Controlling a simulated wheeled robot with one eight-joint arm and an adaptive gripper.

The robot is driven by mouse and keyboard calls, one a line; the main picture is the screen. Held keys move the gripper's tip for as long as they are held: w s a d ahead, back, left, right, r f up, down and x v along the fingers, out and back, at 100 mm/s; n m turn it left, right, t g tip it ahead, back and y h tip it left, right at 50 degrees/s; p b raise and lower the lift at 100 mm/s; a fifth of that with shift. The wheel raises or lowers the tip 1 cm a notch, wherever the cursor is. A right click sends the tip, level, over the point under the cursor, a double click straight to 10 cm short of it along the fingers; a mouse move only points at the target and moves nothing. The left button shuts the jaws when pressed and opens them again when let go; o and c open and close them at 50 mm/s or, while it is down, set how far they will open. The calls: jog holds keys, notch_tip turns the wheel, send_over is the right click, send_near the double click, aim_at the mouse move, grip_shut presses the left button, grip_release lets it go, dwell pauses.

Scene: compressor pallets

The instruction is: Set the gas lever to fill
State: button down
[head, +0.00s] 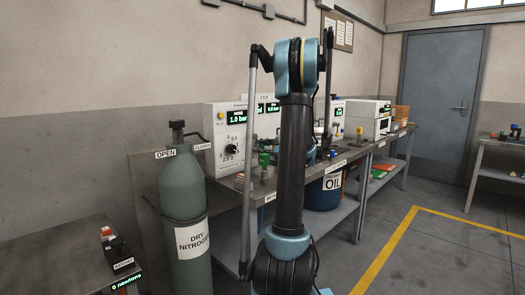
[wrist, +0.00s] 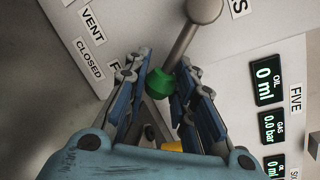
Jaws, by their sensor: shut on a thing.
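The gas lever (wrist: 184,42), a grey rod with a round knob, shows at the top of the wrist view. It slants from the knob at the upper right down between the fingertips of my gripper (wrist: 164,73). My gripper is shut on the lower part of the lever. A green piece (wrist: 156,105) sits between the fingers; whether it belongs to the lever is unclear. The VENT label (wrist: 92,24) and CLOSED label (wrist: 90,59) lie left of the fingers. A label starting with F (wrist: 112,66) is partly hidden.
A panel labelled FIVE (wrist: 296,101) reads 0 ml oil and 0.0 bar gas. A dry nitrogen cylinder (head: 185,195) stands left of the bench. An oil drum (head: 322,190) sits under it. Open floor lies at the right, before the blue door (head: 440,105).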

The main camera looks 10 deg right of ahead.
jog(key=c, duration=1.3)
grip_release()
jog(key=shift+s, duration=0.1)
jog(key=v, duration=1.2)
